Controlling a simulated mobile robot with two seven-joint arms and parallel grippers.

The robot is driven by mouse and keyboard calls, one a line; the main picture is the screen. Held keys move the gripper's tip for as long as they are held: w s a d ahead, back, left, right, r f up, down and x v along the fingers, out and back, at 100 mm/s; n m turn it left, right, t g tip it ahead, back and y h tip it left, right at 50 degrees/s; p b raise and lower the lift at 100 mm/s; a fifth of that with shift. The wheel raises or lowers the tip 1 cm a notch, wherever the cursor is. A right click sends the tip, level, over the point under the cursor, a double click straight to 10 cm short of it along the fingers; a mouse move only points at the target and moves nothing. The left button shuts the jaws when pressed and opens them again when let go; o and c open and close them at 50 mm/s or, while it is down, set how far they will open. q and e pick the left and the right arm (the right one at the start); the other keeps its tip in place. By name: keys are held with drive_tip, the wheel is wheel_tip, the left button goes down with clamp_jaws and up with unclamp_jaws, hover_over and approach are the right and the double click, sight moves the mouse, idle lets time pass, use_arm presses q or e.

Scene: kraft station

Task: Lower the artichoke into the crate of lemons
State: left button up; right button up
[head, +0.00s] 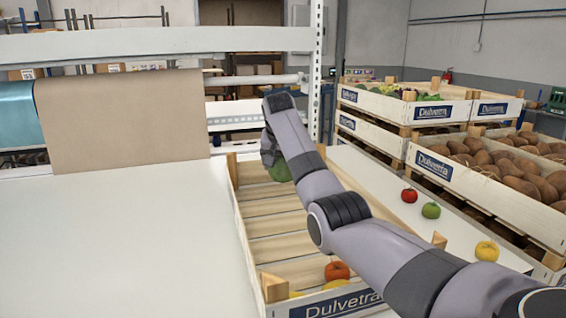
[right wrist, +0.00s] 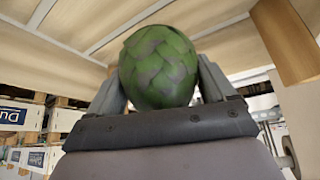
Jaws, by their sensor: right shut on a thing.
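My right gripper (head: 272,158) is at the far end of the open wooden crate (head: 262,222), its jaws mostly hidden behind my own wrist. It is shut on the green, scaly artichoke (head: 281,171), which shows over the crate's far end. In the right wrist view the artichoke (right wrist: 158,66) sits between the two fingers, with pale boards and a wooden corner post (right wrist: 283,40) close by. I cannot tell whether it touches the slats. Yellow fruit, likely lemons (head: 335,284), lies at the crate's near end beside an orange-red fruit (head: 337,271). My left gripper is not in view.
A red fruit (head: 409,195), a green one (head: 431,210) and a yellow one (head: 486,251) lie on the white surface right of the crate. Stacked crates of brown produce (head: 480,187) stand beyond. The white table (head: 120,240) at left is clear. A metal shelf post (head: 316,70) rises behind.

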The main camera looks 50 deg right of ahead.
sight(282, 161)
drive_tip(key=shift+f+b, duration=0.6)
drive_tip(key=shift+f, duration=1.3)
idle(0.6)
drive_tip(key=o, duration=1.1)
drive_tip(key=shift+c, duration=0.2)
drive_tip(key=p+v, duration=0.5)
drive_tip(key=v, duration=0.2)
drive_tip(key=shift+r, duration=0.1)
